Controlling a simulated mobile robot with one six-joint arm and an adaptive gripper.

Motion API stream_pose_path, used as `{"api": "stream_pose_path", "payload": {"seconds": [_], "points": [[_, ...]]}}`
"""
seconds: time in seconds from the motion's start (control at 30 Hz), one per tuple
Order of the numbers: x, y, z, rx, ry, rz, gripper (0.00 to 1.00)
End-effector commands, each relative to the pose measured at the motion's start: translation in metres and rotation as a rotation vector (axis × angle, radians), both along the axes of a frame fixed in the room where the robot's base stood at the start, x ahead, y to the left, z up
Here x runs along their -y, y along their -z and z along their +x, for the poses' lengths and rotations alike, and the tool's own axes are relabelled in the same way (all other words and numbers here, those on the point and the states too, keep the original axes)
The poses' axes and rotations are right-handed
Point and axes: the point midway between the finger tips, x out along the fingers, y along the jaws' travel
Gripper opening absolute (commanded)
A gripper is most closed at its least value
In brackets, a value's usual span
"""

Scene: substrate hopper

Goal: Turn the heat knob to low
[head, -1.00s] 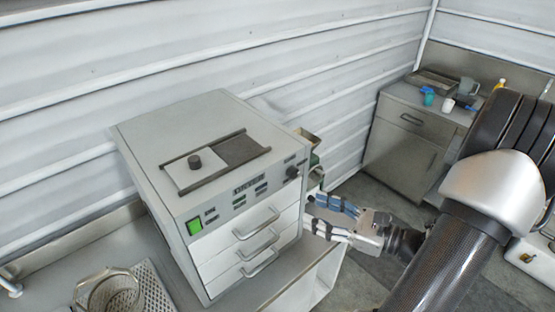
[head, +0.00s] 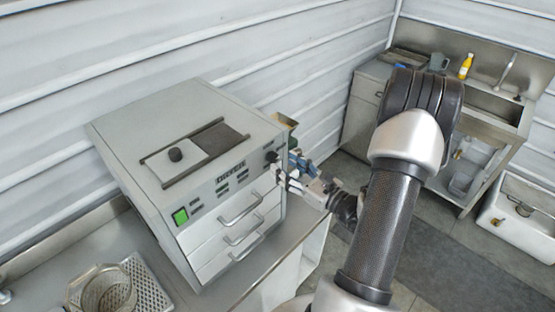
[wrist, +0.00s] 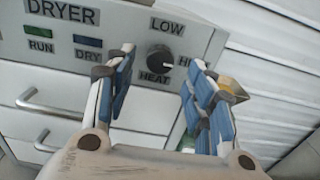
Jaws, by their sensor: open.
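The heat knob (wrist: 159,59) is a round black dial on the front panel of the grey dryer (head: 130,135). In the wrist view it sits between the labels LOW, HI and HEAT, and its light pointer mark points toward HI at the right. In the head view the knob (head: 271,156) is at the panel's right end. My gripper (wrist: 163,72) is open, with its blue-padded fingers on either side of the knob in the picture. I see no contact with the knob, and the remaining distance is hard to judge. In the head view my gripper (head: 283,172) is close to the panel's right end.
The dryer has several drawers with bar handles (head: 240,208) below the panel and a lit green switch (head: 180,216).

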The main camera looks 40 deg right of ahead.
Motion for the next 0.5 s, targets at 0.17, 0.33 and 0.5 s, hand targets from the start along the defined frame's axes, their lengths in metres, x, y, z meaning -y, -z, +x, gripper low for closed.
{"api": "stream_pose_path", "payload": {"seconds": [0.17, 0.33, 0.5], "points": [[-0.003, 0.0, 0.028, 0.0, -0.003, 0.0, 0.49], [-0.004, 0.0, 0.039, 0.0, -0.001, 0.001, 0.49], [-0.003, 0.0, 0.041, 0.0, 0.0, 0.001, 0.49]]}}
